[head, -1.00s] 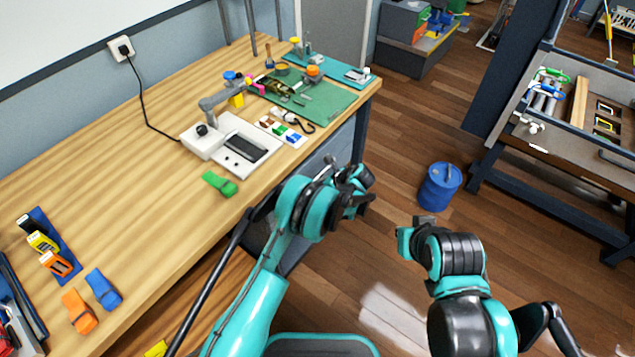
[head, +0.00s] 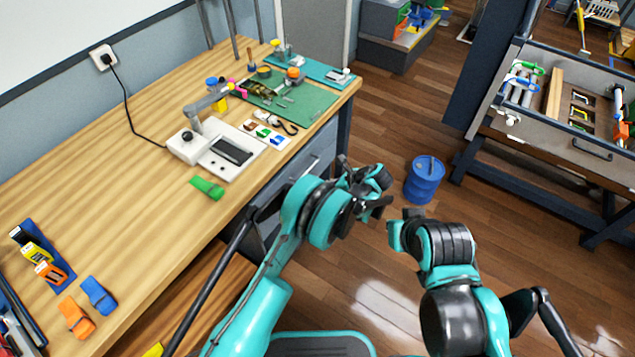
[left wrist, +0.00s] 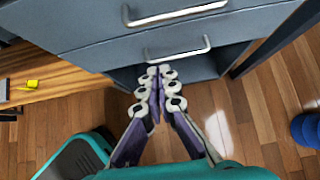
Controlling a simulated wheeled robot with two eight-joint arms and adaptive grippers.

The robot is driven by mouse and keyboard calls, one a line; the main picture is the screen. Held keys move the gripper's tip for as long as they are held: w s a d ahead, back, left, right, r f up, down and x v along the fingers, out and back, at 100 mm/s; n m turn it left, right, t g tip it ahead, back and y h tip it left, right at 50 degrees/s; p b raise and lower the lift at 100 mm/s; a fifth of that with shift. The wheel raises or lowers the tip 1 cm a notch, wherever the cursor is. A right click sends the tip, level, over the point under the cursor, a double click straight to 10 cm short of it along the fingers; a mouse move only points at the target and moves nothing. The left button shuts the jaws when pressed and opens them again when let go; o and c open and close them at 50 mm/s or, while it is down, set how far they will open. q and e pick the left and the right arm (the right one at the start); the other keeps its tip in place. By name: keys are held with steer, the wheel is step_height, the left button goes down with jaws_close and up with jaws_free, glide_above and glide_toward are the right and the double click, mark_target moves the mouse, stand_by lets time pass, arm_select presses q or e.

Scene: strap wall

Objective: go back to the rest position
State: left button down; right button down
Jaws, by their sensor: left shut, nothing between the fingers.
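My left gripper (left wrist: 158,82) is shut and empty in the left wrist view, pointing at the grey drawer unit (left wrist: 90,55) under the bench. In the head view my left arm comes in from the lower left and its hand is held beside the bench's front edge, over the floor. My right arm reaches in at the lower right of the head view. Its gripper (head: 402,228) is only partly seen, and its fingers cannot be made out.
The wooden workbench (head: 130,195) carries a green strap (head: 207,188), an orange strap (head: 76,316), a blue strap (head: 99,295), a white device (head: 222,150) and a green mat (head: 295,100). A blue drum (head: 424,181) stands on open floor. A drawer table is at right.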

arm_select(q)
steer(key=shift+s+d+r, duration=0.1)
steer(key=shift+r, duration=0.05)
steer(key=s+a+r+n+h, duration=0.1)
steer(key=s+a+r+n, duration=0.3)
steer(key=r, duration=0.4)
steer(key=s+a+r+n+h, duration=0.1)
steer(key=a+r+n+h, duration=0.15)
steer(key=a+r, duration=0.4)
steer(key=s+a+r+n+h, duration=0.1)
steer(key=s+a+r+n, duration=0.3)
steer(key=r, duration=0.4)
steer(key=s+a+r+n+t+h, duration=0.1)
steer(key=s+a+r+n, duration=0.1)
steer(key=s+a+n, duration=0.2)
steer(key=s+a+r+n+t+h, duration=0.1)
steer(key=s+a+n, duration=0.3)
steer(key=s+n, duration=0.6)
steer(key=s, duration=0.7)
steer(key=shift+a+r+n+h, duration=0.15)
steer(key=shift+r+n+h, duration=0.2)
steer(key=shift+a, duration=0.1)
